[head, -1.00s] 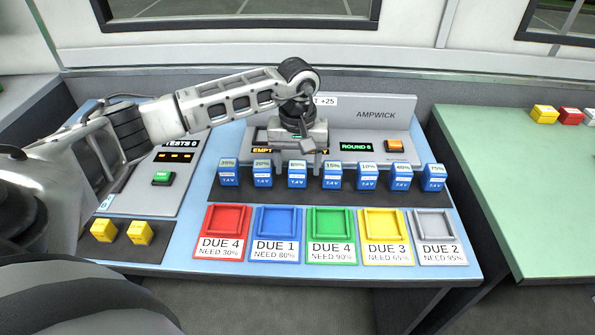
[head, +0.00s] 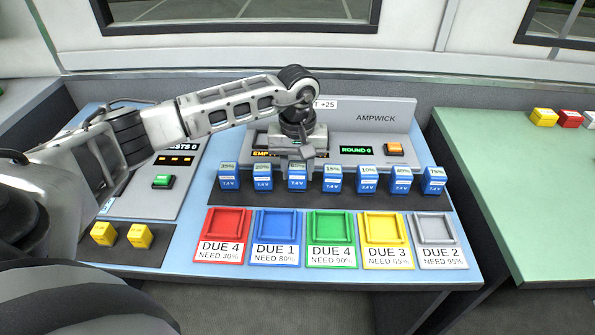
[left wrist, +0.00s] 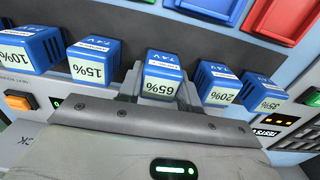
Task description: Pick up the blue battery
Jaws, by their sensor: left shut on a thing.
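Several blue batteries stand in a row on the dark rack at the back of the blue table. The third from the left, the blue battery (head: 297,181), shows 65% in the left wrist view (left wrist: 164,68). My left gripper (head: 302,159) reaches down over it from behind and is shut on it. In the left wrist view the battery sits between the fingers, level with its neighbours, and I see no clear lift. Its neighbours are the 20% battery (left wrist: 218,80) and the 15% battery (left wrist: 93,58). My right gripper is not in view.
In front of the rack lie red (head: 225,222), blue (head: 276,225), green (head: 331,226), yellow (head: 385,227) and grey (head: 435,229) trays, all empty. Two yellow batteries (head: 140,236) stand front left. The Ampwick panel (head: 376,119) rises behind. Neighbouring batteries stand close on both sides.

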